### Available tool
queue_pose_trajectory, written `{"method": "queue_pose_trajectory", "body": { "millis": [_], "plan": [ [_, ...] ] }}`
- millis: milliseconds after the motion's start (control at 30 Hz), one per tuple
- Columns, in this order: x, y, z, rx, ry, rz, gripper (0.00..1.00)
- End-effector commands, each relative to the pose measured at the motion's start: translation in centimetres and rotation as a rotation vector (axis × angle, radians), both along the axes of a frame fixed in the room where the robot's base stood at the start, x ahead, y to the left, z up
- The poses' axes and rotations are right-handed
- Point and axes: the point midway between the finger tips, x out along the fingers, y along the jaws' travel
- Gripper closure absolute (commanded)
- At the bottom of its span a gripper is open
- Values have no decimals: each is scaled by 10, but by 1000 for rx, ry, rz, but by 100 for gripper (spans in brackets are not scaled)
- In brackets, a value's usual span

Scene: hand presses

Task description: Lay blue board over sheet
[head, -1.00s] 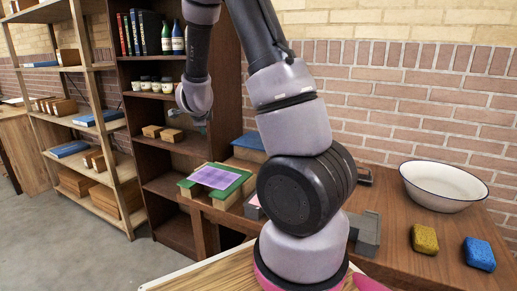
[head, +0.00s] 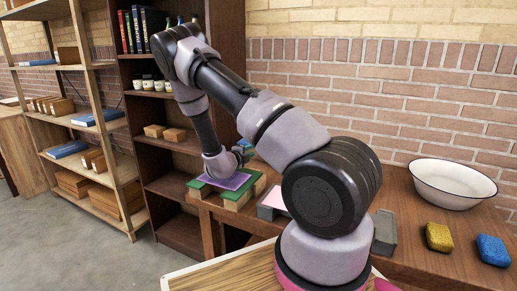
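The blue board (head: 244,143) shows only as a small patch behind my arm, at the back of the wooden bench. A purple sheet (head: 232,182) lies on a green board (head: 245,186), which rests on wooden blocks. A pink sheet (head: 275,199) lies on a grey press bed, partly hidden by my arm. My gripper (head: 243,155) is low over the far side of the purple sheet, close to the blue board. Its fingers are small and dark, so I cannot tell whether they are open or touch the board.
A white basin (head: 452,184), a yellow sponge (head: 439,237) and a blue sponge (head: 493,250) are on the right of the bench (head: 400,185). A dark bookcase (head: 180,187) stands left of the bench.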

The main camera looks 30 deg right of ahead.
Motion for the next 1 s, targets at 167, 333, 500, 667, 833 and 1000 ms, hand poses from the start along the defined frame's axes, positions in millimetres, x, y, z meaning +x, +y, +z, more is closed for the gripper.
{"method": "queue_pose_trajectory", "body": {
  "millis": [167,333,500,667,833,1000],
  "plan": [
    [17,-22,-4,1,0,-2,68],
    [31,-38,-8,-1,1,0,68],
    [40,-50,-10,0,2,0,68],
    [44,-54,-11,1,2,2,68],
    [45,-55,-11,1,2,1,68],
    [45,-55,-11,1,2,1,81]
  ]
}}
